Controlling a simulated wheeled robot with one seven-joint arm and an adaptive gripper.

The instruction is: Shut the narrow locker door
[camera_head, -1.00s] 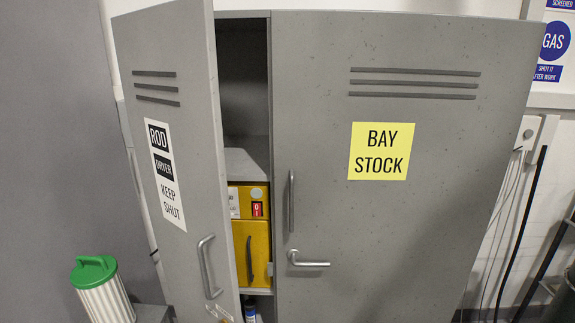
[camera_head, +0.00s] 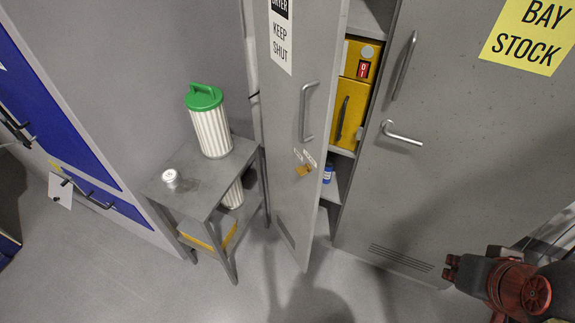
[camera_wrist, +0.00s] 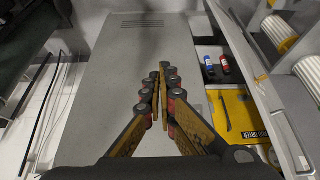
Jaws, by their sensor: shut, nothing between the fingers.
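The narrow locker door (camera_head: 290,155) stands ajar at the left of the locker, with a label reading KEEP SHUT and a bar handle (camera_head: 307,112). Through the gap I see a yellow dryer box (camera_head: 351,110) and a blue can (camera_head: 328,173) on shelves. My gripper (camera_head: 451,268) is low at the right, in front of the wide door, well apart from the narrow door. In the wrist view my gripper (camera_wrist: 163,75) is shut and empty, pointing along the wide door. The narrow door (camera_wrist: 262,85) shows there to the right, beyond the yellow box (camera_wrist: 235,115).
The wide BAY STOCK door (camera_head: 440,180) is closed, with a protruding lever handle (camera_head: 402,133). Floor in front is clear.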

